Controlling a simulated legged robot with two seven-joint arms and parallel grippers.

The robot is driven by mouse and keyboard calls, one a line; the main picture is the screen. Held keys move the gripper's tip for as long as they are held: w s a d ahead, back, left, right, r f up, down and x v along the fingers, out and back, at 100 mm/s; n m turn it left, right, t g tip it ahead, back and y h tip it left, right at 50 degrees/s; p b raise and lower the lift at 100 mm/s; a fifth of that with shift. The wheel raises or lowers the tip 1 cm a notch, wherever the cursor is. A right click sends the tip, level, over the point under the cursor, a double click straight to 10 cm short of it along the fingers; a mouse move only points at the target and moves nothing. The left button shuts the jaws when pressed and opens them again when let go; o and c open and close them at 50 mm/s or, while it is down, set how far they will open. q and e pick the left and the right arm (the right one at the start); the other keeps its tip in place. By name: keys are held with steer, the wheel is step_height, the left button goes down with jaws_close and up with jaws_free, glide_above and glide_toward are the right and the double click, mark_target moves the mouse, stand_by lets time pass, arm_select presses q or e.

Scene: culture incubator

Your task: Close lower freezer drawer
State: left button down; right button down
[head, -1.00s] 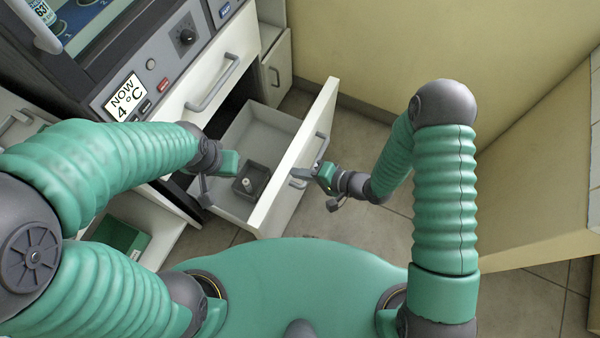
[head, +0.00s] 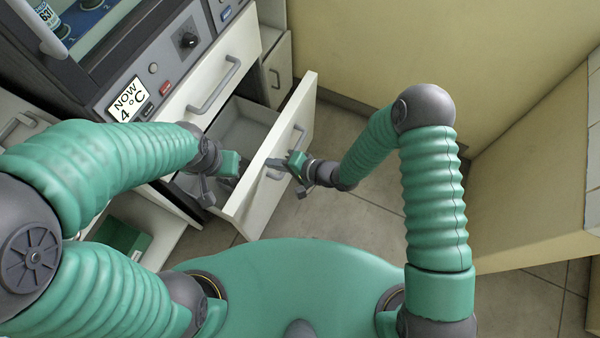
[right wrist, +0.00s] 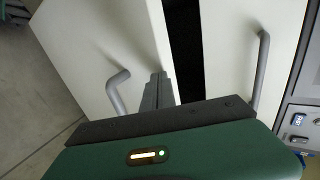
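The lower freezer drawer (head: 264,185) is partly open, its white front standing out from the cabinet and its grey inside partly showing. Its grey handle (head: 299,138) also shows in the right wrist view (right wrist: 116,92). My right gripper (head: 274,168) is in front of the drawer front, its fingertips at or very near the panel beside the handle. In the right wrist view its fingers (right wrist: 158,90) look together, with nothing seen between them. My left gripper (head: 228,170) hangs over the drawer's left part; its fingers are not clear.
The upper drawer (head: 205,95) with its handle is shut above. A beige counter (head: 535,190) stands at the right. The floor (head: 350,225) before the drawer is clear.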

steer(key=w+a+b, duration=0.2)
steer(key=w+a, duration=0.1)
steer(key=a, duration=0.5)
steer(key=w+a+b, duration=0.2)
steer(key=w+a, duration=0.2)
steer(key=a, duration=0.5)
